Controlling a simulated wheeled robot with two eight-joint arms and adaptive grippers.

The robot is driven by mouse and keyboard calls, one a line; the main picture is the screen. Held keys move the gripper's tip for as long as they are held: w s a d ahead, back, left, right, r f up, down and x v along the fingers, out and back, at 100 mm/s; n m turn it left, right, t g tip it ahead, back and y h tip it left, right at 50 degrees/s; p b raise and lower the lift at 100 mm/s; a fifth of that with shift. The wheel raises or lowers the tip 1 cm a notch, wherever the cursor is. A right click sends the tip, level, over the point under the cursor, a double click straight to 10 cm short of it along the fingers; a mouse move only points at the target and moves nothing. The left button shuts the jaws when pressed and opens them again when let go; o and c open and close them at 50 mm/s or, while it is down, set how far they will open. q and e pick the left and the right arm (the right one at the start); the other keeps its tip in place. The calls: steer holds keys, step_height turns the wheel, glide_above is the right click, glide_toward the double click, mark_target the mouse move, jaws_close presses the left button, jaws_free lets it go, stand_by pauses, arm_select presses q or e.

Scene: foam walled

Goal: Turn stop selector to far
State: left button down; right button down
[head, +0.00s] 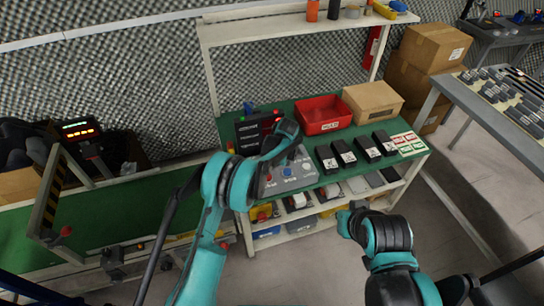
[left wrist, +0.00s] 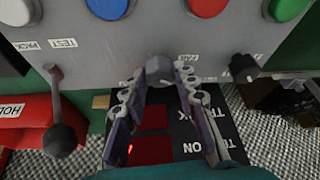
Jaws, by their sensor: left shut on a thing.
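The grey control panel (head: 285,176) stands on the green bench; in the left wrist view it appears upside down. My left gripper (left wrist: 155,80) has its fingers on either side of a small grey knob, the stop selector (left wrist: 158,72), and is shut on it. A FAR label (left wrist: 185,63) sits just right of the knob in that view; the selector's exact angle is hard to tell. In the head view the left wrist covers the selector. My right gripper (head: 352,214) is away from the panel, in front of the bench; its fingers are too small to judge.
Red, blue and green buttons (left wrist: 203,8) line the panel. A lever (left wrist: 60,135) and a black knob (left wrist: 244,67) flank the gripper. A red bin (head: 322,115), a cardboard box (head: 373,102) and several black devices (head: 344,153) share the bench.

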arm_select(q)
steer(key=n+g, duration=0.1)
steer(key=n, duration=0.2)
steer(key=n+g+y, duration=0.1)
steer(key=n, duration=0.2)
steer(key=shift+w+d+y, duration=0.1)
steer(key=shift+d+y, duration=0.05)
steer(key=shift+y, duration=0.15)
steer(key=shift+n, duration=0.3)
steer(key=c, duration=1.2)
jaws_free()
steer(key=v, duration=1.2)
